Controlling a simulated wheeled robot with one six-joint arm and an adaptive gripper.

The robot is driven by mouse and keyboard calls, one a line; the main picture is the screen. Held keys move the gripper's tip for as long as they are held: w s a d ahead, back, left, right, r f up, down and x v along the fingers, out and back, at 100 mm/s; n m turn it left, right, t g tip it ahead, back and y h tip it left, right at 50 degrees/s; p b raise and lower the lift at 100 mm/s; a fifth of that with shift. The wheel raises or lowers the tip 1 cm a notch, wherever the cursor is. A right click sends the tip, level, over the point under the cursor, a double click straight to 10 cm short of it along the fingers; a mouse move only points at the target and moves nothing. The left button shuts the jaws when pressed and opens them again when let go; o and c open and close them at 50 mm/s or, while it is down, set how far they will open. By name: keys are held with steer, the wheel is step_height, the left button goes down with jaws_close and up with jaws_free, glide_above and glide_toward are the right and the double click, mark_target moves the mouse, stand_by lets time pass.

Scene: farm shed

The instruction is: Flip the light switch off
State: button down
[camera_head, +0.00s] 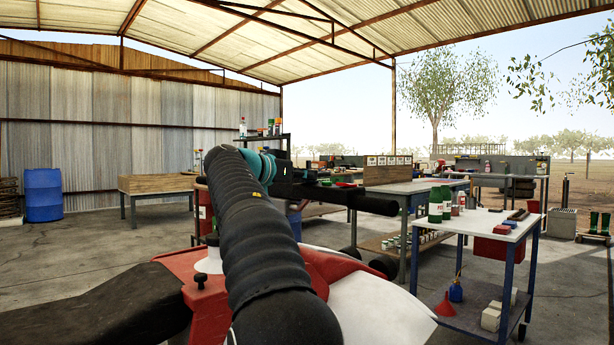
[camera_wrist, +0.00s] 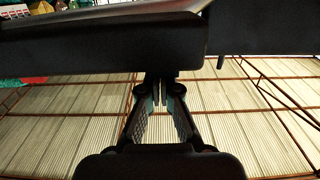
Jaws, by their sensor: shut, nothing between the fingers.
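No light switch can be made out in either view. My gripper (camera_wrist: 166,86) shows in the wrist view with its two fingers together and nothing between them. Its tips are close to a broad dark shape that crosses the upper part of that view; I cannot tell what it is or whether they touch. In the head view my black arm reaches forward from the middle, and the gripper cannot be made out there.
A white-topped table (camera_head: 483,222) with green bottles (camera_head: 435,208) stands at the right. A workbench (camera_head: 412,187) is behind it. A blue barrel (camera_head: 43,195) and a wooden-topped table (camera_head: 157,183) are by the left wall. Concrete floor (camera_head: 90,250) is open at left.

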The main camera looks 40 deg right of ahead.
step_height(320, 180, up, 4)
steer(key=shift+r+p, duration=0.2)
steer(key=shift+p, duration=0.7)
steer(key=a+r, duration=0.3)
steer(key=a, duration=0.5)
steer(key=shift+s+a, duration=0.4)
steer(key=s+a+f+n+t+y, duration=0.1)
steer(key=s+a+f+n+y, duration=0.4)
steer(key=f, duration=1)
steer(key=s+a+f+n+t+y, duration=0.2)
steer(key=s+a+f+n+y, duration=0.4)
steer(key=s+a+f, duration=0.6)
steer(key=s+a+f+n+t+y, duration=0.1)
steer(key=s+a+f+n+y, duration=0.4)
steer(key=f, duration=1.3)
steer(key=s+a+n, duration=0.1)
steer(key=s+a, duration=0.3)
steer(key=s, duration=0.2)
steer(key=shift+s+a+f+y, duration=0.2)
steer(key=shift+f+y, duration=0.05)
steer(key=shift+y, duration=0.05)
steer(key=c, duration=1.9)
jaws_free()
